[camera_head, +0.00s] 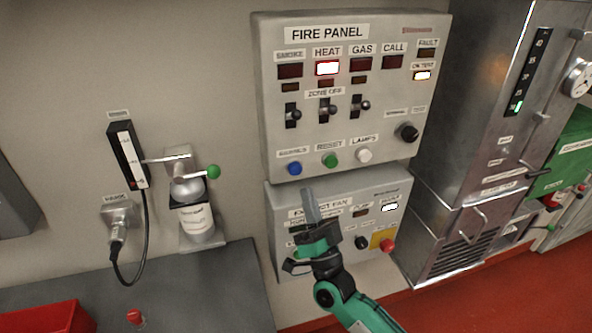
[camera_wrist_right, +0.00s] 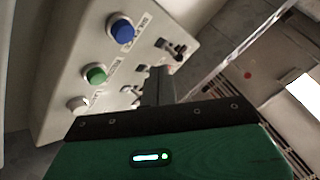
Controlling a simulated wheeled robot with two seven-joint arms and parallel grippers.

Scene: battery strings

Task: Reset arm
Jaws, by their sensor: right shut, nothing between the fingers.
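My right arm comes up from the bottom in the head view. Its right gripper (camera_head: 310,205) is shut and empty, in front of the extract fan panel (camera_head: 283,205). It hides part of that panel's labels and controls. The wrist view shows the gripper's fingers (camera_wrist_right: 158,88) together, below the fire panel's buttons. The fire panel (camera_head: 350,85) hangs above, with its heat lamp (camera_head: 327,68) lit white and another small lamp (camera_head: 422,75) lit under the fault lamp. My left gripper is not in view.
A blue button (camera_head: 294,168), green button (camera_head: 330,160) and white button (camera_head: 364,155) sit along the fire panel's lower edge. A bottle (camera_head: 196,216) in a wall holder and a black gauge (camera_head: 128,154) are at left. A metal cabinet (camera_head: 470,120) stands at right.

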